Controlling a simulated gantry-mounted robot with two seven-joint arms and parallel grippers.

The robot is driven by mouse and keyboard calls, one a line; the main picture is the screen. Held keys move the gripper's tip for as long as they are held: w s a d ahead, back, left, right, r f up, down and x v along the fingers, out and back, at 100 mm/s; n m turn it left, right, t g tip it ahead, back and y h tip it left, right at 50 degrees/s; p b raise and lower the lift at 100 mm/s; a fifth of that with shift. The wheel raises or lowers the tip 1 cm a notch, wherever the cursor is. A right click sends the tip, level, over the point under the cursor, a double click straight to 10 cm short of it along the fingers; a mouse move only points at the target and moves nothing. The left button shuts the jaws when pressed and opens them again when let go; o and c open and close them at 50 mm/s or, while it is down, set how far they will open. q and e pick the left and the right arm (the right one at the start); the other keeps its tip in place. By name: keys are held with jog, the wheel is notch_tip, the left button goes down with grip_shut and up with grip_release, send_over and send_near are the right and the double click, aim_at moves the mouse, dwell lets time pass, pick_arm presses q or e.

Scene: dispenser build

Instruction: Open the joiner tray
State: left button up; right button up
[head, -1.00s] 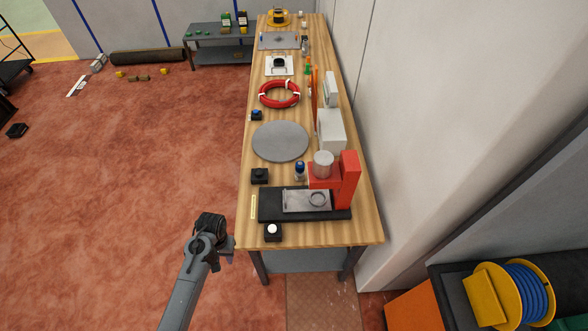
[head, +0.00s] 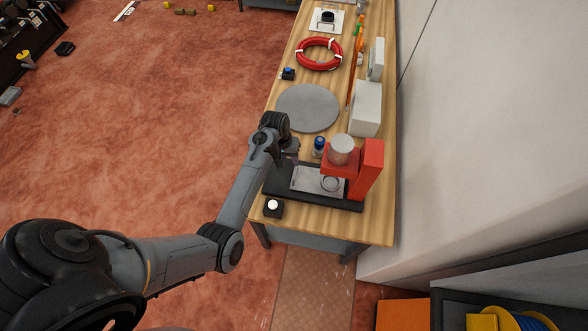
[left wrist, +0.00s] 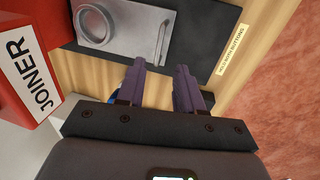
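The joiner is a red machine (head: 372,168) on a black base (head: 342,202) at the near end of the wooden bench; its red side with the word JOINER shows in the left wrist view (left wrist: 30,75). Its grey metal tray (head: 306,180) has a round ring and lies on the base. In the left wrist view the tray (left wrist: 125,14) has a thin bar handle (left wrist: 161,42) at its end. My left gripper (head: 292,156) is above the bench by the tray's handle end. Its two fingers (left wrist: 160,82) are apart with nothing between them, close to the handle. My right gripper is not in view.
A black box with a white button (head: 273,208) sits at the bench's near corner. A grey disc (head: 308,107) and a red ring (head: 319,54) lie farther along the bench (head: 374,222).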

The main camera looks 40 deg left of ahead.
aim_at(295, 173)
pick_arm(q)
jog(key=x, duration=0.8)
grip_shut()
dwell(1.4)
